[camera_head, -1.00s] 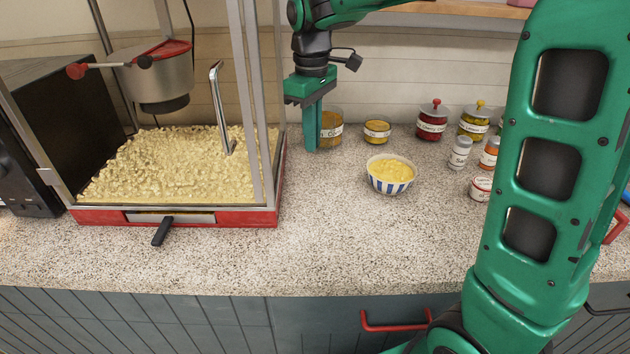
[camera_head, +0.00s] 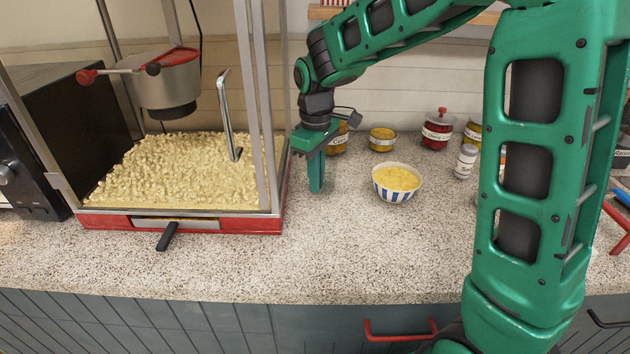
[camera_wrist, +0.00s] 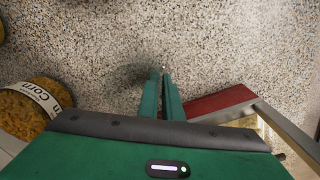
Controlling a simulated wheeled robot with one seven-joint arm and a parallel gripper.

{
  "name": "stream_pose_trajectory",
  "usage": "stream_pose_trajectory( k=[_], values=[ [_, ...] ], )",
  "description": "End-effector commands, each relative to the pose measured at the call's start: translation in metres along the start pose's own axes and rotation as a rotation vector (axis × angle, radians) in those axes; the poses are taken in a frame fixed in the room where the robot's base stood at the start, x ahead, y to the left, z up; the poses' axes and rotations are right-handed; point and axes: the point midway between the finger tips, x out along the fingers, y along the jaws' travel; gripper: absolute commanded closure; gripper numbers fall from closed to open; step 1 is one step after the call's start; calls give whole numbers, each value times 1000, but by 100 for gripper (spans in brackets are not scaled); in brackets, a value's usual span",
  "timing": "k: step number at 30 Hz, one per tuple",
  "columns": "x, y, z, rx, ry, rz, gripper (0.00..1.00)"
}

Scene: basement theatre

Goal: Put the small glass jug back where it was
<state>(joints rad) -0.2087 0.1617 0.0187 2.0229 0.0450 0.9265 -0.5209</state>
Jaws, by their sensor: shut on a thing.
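The small glass jug (camera_wrist: 132,75) shows in the wrist view only as a faint, see-through round shape at the fingertips, over the speckled counter. My gripper (camera_head: 316,187) points down just right of the popcorn machine, left of the striped bowl. In the wrist view its two green fingers (camera_wrist: 162,82) are close together, shut on the jug's edge or handle; which part is unclear. In the head view the jug is too clear to make out against the counter. Whether its base touches the counter cannot be told.
The popcorn machine (camera_head: 180,224) stands close left. A striped bowl of yellow food (camera_head: 397,194) is to the right. The corn jar (camera_wrist: 44,97), a low yellow jar (camera_head: 382,139), a red-filled jar (camera_head: 437,130) and a white shaker (camera_head: 466,160) stand behind. The front counter is clear.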

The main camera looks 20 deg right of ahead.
Motion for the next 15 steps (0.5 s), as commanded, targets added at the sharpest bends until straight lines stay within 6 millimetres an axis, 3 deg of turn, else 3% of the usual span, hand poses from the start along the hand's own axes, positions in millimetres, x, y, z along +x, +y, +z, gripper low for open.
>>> stream_pose_trajectory(
  k=[11, 14, 15],
  values=[
    [7, 0, 0, 0, 1, 0, 100],
    [7, 0, 0, 0, 1, 0, 76],
    [7, 0, 0, 0, 1, 0, 76]
  ],
)
